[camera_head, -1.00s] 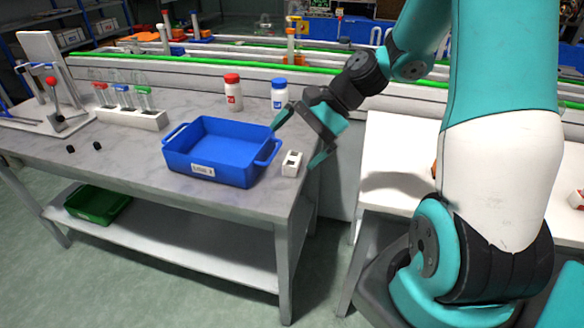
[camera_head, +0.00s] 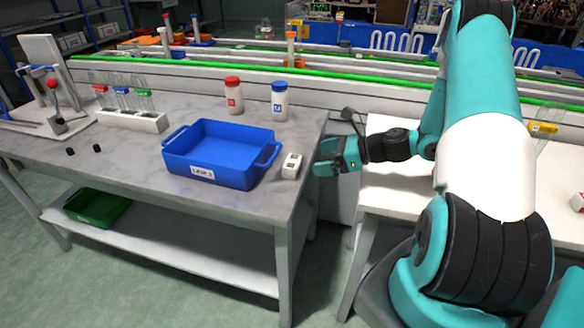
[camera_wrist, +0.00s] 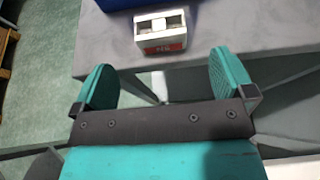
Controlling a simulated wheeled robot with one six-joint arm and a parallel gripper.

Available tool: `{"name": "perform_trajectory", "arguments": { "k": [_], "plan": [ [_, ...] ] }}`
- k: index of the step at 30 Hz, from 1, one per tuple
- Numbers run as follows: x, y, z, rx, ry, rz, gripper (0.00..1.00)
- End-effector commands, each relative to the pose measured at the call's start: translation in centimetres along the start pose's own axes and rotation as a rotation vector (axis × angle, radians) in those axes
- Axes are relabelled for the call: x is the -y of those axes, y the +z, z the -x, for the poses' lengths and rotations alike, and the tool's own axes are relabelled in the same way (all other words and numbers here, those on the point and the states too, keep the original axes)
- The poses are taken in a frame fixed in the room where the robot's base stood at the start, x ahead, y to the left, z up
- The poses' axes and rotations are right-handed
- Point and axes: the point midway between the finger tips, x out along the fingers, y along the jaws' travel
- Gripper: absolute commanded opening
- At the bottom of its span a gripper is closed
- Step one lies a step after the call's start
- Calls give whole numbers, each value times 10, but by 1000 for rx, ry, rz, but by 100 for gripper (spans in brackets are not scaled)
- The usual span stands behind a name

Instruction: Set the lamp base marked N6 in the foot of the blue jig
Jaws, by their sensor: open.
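The lamp base (camera_head: 292,165) is a small white block standing at the right edge of the grey table, just right of the blue bin. In the wrist view the lamp base (camera_wrist: 161,30) shows two openings on top and a red label that looks like N6. My gripper (camera_head: 325,160) is beyond the table's right edge, pointing left at the block. In the wrist view my gripper (camera_wrist: 165,77) has its fingers apart, empty, with the block ahead and not between them. A white stand with blue parts and a red knob (camera_head: 50,85) is at the far left; I cannot tell if it is the blue jig.
The blue bin (camera_head: 210,178) is close beside the block. Red-capped (camera_head: 233,95) and blue-capped (camera_head: 279,101) bottles stand behind. A white table (camera_head: 390,185) is at right, across a gap.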

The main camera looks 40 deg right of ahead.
Motion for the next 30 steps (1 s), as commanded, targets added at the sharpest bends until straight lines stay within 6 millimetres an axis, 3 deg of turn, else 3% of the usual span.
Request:
{"name": "perform_trajectory", "arguments": {
  "k": [8,18,26,30],
  "plan": [
    [0,0,-24,0,1,2,100],
    [-1,-1,-69,0,1,2,100],
    [-1,-2,-71,0,-1,1,100],
    [-1,-2,-71,0,-1,1,68]
  ]
}}
